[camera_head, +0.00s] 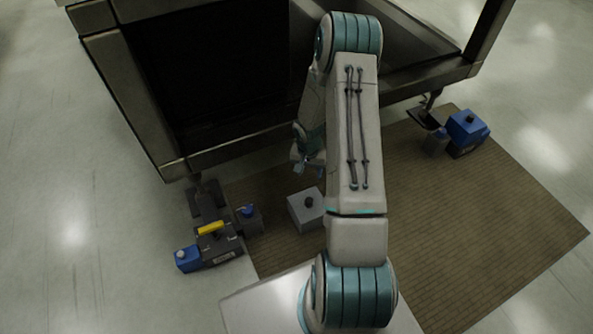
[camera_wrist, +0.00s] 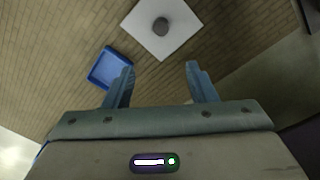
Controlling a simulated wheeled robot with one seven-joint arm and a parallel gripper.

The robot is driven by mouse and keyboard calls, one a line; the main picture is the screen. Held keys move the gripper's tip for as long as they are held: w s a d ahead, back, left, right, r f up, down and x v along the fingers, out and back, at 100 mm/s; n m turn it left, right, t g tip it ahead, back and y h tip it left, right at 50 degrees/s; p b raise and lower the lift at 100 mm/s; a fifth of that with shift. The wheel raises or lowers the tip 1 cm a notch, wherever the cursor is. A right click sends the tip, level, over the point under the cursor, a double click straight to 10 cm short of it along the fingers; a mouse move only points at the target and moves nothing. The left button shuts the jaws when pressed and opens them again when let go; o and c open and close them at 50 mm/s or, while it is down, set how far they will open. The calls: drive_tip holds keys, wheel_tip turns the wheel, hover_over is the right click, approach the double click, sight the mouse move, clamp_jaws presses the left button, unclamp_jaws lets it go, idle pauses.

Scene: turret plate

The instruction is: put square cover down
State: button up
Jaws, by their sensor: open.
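The square cover (camera_head: 297,214) is a pale grey square with a dark round knob. It sits on the brown mat to the left of my arm in the head view. In the wrist view the cover (camera_wrist: 181,42) shows at the top, beyond my fingertips, with its knob in the middle. My gripper (camera_wrist: 160,75) is open, with nothing between its fingers and a visible gap to the cover. In the head view my gripper (camera_head: 305,160) is partly hidden by the arm, above the cover in the picture.
A blue open tray (camera_wrist: 110,68) lies beside the cover in the wrist view. A dark framed machine (camera_head: 130,100) stands at the back. A dark fixture with a yellow handle (camera_head: 210,228) is at left; a blue block (camera_head: 467,128) is at right. The right mat (camera_head: 500,220) is clear.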

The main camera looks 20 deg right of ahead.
drive_tip(key=s+a+r+n+h, duration=0.1)
drive_tip(key=s+a+r+n, duration=0.15)
drive_tip(key=r, duration=0.75)
drive_tip(key=s+a+r+n, duration=0.1)
drive_tip(key=s+a+r, duration=0.15)
drive_tip(key=r, duration=0.85)
drive_tip(key=s+a+r+n, duration=0.2)
drive_tip(key=s+a+r, duration=0.3)
drive_tip(key=s+r, duration=0.1)
drive_tip(key=s+a+r+n+t+y, duration=0.1)
drive_tip(key=s+a+r+n, duration=0.1)
drive_tip(key=s+a+r, duration=0.2)
drive_tip(key=s+r, duration=0.3)
drive_tip(key=s, duration=0.2)
drive_tip(key=shift+a+y, duration=0.3)
drive_tip(key=shift+a, duration=0.1)
